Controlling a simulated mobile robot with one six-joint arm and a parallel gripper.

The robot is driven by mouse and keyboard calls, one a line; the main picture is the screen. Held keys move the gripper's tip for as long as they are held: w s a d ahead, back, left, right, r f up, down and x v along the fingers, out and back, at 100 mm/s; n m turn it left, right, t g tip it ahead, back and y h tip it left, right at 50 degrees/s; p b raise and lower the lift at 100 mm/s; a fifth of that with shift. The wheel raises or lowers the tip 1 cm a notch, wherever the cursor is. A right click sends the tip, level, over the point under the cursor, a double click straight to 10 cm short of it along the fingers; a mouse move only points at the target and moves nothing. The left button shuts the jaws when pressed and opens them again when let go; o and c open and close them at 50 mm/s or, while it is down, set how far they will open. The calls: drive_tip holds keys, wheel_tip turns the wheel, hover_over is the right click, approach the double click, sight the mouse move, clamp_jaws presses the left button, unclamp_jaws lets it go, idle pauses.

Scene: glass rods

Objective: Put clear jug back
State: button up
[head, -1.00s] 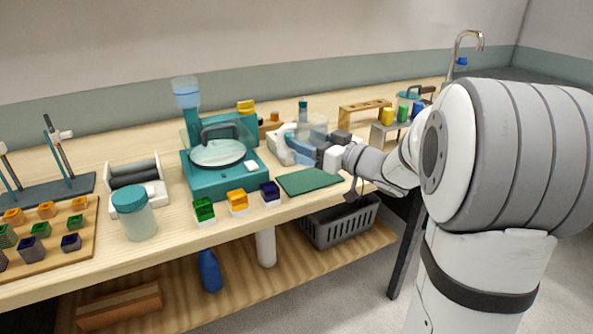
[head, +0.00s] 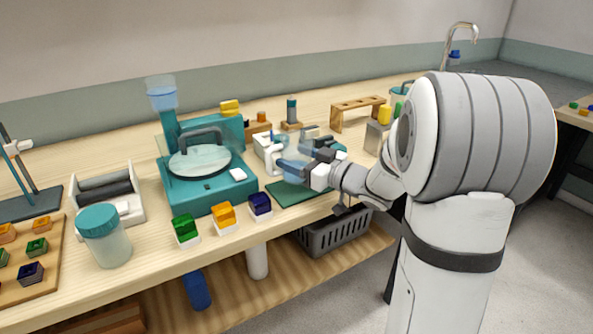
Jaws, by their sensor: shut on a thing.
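The clear jug (head: 291,167) is see-through and bluish. It is at the fingers of my gripper (head: 309,172), which is shut on it, over or just behind the dark green mat (head: 287,192) on the bench. My gripper reaches in from the right and hides part of the jug. Whether the jug touches the surface below I cannot tell.
A white device (head: 268,150) stands close behind the jug. A teal machine with a round lid (head: 197,165) is to its left. Green, orange and dark blue blocks (head: 223,215) line the front edge. A wooden rack (head: 357,115) stands behind at right.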

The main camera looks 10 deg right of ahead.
drive_tip(key=shift+f, duration=1.25)
drive_tip(key=shift+f+b, duration=0.2)
drive_tip(key=shift+b, duration=0.15)
drive_tip(key=o, duration=1.1)
drive_tip(key=shift+r, duration=0.25)
drive_tip(key=p+v, duration=0.1)
drive_tip(key=v, duration=1.1)
drive_tip(key=shift+p, duration=0.3)
